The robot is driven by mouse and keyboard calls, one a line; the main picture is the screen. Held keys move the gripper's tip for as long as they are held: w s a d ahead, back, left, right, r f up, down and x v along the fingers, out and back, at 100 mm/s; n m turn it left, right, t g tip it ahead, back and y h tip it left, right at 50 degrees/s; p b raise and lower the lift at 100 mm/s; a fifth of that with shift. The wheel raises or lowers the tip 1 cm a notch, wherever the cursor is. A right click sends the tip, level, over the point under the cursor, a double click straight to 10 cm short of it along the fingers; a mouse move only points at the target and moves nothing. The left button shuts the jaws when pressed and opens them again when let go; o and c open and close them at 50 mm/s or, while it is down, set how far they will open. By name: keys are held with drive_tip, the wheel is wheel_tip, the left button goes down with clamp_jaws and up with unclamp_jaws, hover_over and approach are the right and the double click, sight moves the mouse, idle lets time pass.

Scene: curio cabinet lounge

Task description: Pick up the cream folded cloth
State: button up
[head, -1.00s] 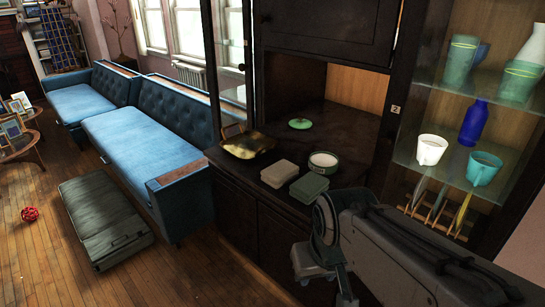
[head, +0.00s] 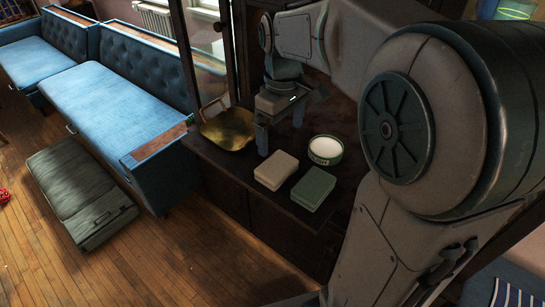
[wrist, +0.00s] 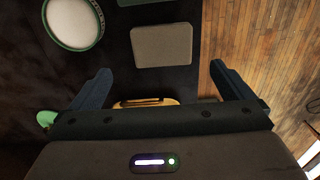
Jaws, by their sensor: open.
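The cream folded cloth (head: 276,170) lies flat on the dark cabinet counter near its front edge. It also shows in the wrist view (wrist: 161,45), beyond the fingertips and roughly between their lines. My gripper (head: 280,135) is open and empty, pointing down above the counter just behind the cloth. In the wrist view its two dark fingers (wrist: 166,86) are spread wide, with nothing between them. A green folded cloth (head: 313,188) lies just right of the cream one.
A green-rimmed white bowl (head: 326,150) stands close behind the cloths. A brass pan (head: 229,127) sits at the counter's left end, near my gripper. A blue sofa (head: 130,105) and a dark green cushion (head: 75,190) stand left of the cabinet.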

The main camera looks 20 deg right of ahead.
hover_over(278, 165)
drive_tip(key=f, duration=0.6)
drive_tip(key=shift+s+d+f, duration=0.15)
drive_tip(key=shift+s+d, duration=0.05)
drive_tip(key=shift+d, duration=0.05)
drive_tip(key=shift+a+f+p, duration=0.15)
drive_tip(key=shift+f+p, duration=0.75)
drive_tip(key=shift+f, duration=1.75)
drive_tip(key=shift+w, duration=0.1)
drive_tip(key=c, duration=0.7)
